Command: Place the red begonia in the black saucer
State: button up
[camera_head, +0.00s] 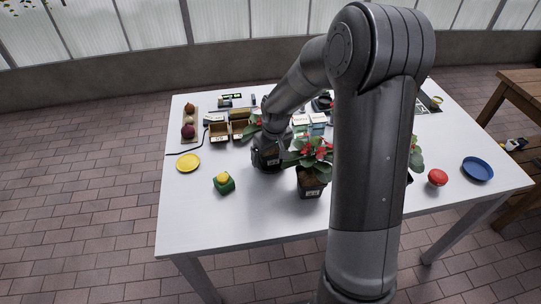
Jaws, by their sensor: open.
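A red-flowered begonia (312,158) stands upright in a square black pot (310,184) with a small white label, near the middle of the white table. My gripper (267,162) is just left of this plant, low over the table and pointing down. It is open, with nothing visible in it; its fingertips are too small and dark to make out. A second leafy plant with a little red (254,126) is partly hidden behind my gripper. More green leaves (417,158) show right of my arm. I cannot clearly make out the black saucer; my arm hides part of the table.
A red round object (437,177) and a blue saucer (477,169) are right. Small boxes (220,131) and other items crowd the back. The table's (245,225) front left is clear.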

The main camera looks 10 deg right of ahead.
notch_tip(320, 180, up, 11)
jog(key=s, duration=0.2)
jog(key=s+d+r+m+t, duration=0.1)
jog(key=s+r, duration=0.3)
jog(key=s, duration=0.4)
jog(key=s+d+r+m+t, duration=0.1)
jog(key=s+r+m, duration=0.1)
jog(key=s+r, duration=0.3)
jog(key=s+d+r+m+t, duration=0.1)
jog(key=s+r, duration=0.3)
jog(key=s, duration=0.9)
jog(key=shift+r+t+h, duration=0.25)
jog(key=shift+t+h, duration=0.15)
jog(key=shift+t, duration=0.1)
